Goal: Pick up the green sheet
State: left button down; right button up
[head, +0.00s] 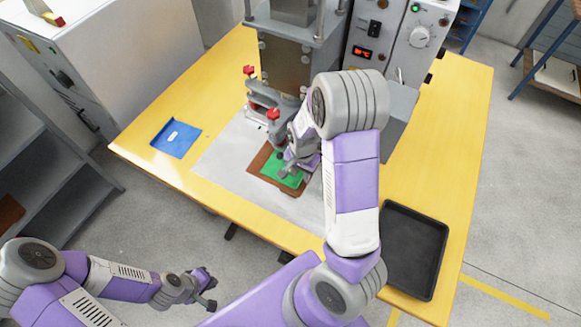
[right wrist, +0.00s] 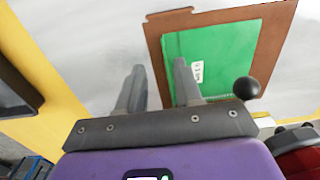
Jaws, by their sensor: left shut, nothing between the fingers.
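The green sheet (head: 292,180) lies on a brown board (head: 260,162) on the grey plate in front of the press. In the right wrist view the green sheet (right wrist: 228,45) has a white label near its lower left edge. My right gripper (head: 287,168) is over the sheet and hides part of it in the head view. Its fingers in the right wrist view (right wrist: 158,75) stand apart with nothing between them, one over the sheet's near left corner, the other over the bare plate. Whether they touch is unclear. My left gripper (head: 210,290) is shut and empty, off the table's front edge.
A blue sheet (head: 175,139) with a white label lies at the left of the yellow table (head: 450,130). A black tray (head: 413,250) lies at the right. The press (head: 285,60) with red-knobbed clamps (head: 272,113) stands just behind the board. A dark ball knob (right wrist: 246,88) shows near my right fingers.

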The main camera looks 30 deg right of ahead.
aim_at(299, 182)
jog(key=f, duration=0.2)
jog(key=f+b, duration=0.1)
jog(key=f, duration=0.1)
jog(key=f+b, duration=0.1)
jog(key=f, duration=0.1)
jog(key=shift+w+d, duration=0.1)
jog(key=shift+w, duration=0.3)
jog(key=shift+r, duration=0.15)
grip_shut()
